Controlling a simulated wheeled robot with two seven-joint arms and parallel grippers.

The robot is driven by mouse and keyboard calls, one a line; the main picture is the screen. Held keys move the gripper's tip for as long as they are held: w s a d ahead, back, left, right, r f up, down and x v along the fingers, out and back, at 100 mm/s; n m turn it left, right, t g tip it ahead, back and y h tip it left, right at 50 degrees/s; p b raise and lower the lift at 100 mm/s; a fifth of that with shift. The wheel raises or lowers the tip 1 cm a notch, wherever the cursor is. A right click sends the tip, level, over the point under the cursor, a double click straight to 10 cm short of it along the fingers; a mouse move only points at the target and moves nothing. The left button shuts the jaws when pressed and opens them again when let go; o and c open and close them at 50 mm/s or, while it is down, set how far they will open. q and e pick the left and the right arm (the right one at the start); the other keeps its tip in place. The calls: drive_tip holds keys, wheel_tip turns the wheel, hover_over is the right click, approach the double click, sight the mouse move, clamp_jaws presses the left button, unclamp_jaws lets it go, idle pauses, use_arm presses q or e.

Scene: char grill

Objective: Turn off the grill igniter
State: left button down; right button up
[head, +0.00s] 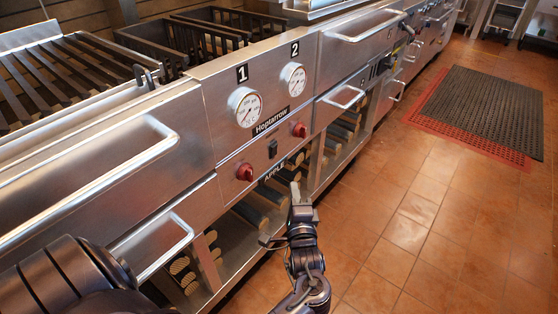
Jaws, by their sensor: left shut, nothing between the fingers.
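The grill's steel front panel (215,147) carries two round white gauges under the labels 1 and 2. Below them are two red knobs, a left knob (244,172) and a right knob (299,130). A small black switch (272,149) sits between the knobs; its position is too small to tell. My left gripper (295,188) is shut and empty, in front of and below the panel, to the lower right of the switch and apart from it. My right gripper is not in view.
Bar handles stick out from the front, including a long one (110,183) at left and a lower one (160,250). Open shelves with logs lie below the panel. The tiled floor (400,235) at right is clear up to a dark mat (485,105).

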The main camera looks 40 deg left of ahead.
sight(277, 147)
use_arm(q)
drive_tip(key=shift+w, duration=0.1)
